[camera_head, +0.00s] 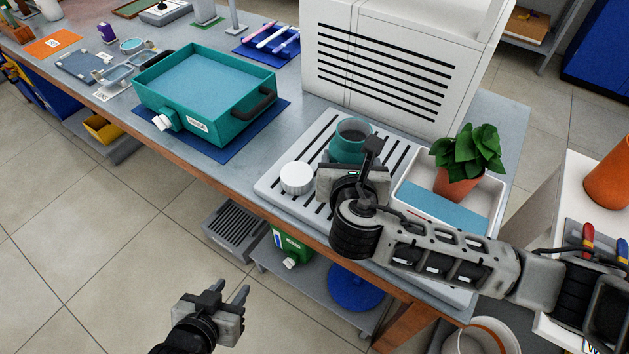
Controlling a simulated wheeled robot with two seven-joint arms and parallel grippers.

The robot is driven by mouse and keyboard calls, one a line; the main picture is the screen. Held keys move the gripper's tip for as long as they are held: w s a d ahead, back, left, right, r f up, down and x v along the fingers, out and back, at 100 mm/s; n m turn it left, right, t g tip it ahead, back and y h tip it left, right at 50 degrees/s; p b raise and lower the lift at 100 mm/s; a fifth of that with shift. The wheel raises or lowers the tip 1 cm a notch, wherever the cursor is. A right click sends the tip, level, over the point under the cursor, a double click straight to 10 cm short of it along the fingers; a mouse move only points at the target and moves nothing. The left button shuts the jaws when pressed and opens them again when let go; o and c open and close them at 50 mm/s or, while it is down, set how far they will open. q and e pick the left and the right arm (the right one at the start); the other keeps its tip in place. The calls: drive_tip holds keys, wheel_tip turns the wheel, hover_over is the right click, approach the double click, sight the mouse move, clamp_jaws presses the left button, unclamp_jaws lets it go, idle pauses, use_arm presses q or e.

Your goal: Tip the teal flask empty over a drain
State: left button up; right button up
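A teal flask (350,140), open at the top with dark contents, stands on a pale slotted drain board (278,160) on the bench. My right gripper (368,158) is right at the near side of the flask; one dark finger shows by its right side and the other is hidden. I cannot tell whether it grips the flask. A white round cap (296,177) lies on the board to the left of the flask. My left gripper (231,290) is open and empty, low in front of the bench, its two fingers apart.
A teal basin (184,112) with a white tap sits on a blue mat to the left. A white slotted cabinet (385,60) stands behind the flask. A potted plant (466,160) in a white tray is to the right. Below is a grey slotted crate (235,229).

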drive_tip(key=shift+a+r+v, duration=0.1)
drive_tip(key=shift+r+v, duration=0.1)
drive_tip(key=shift+v, duration=0.95)
drive_tip(key=shift+a+r+v, duration=0.1)
drive_tip(key=shift+r+v, duration=0.05)
drive_tip(key=shift+v, duration=1)
drive_tip(key=shift+w, duration=0.15)
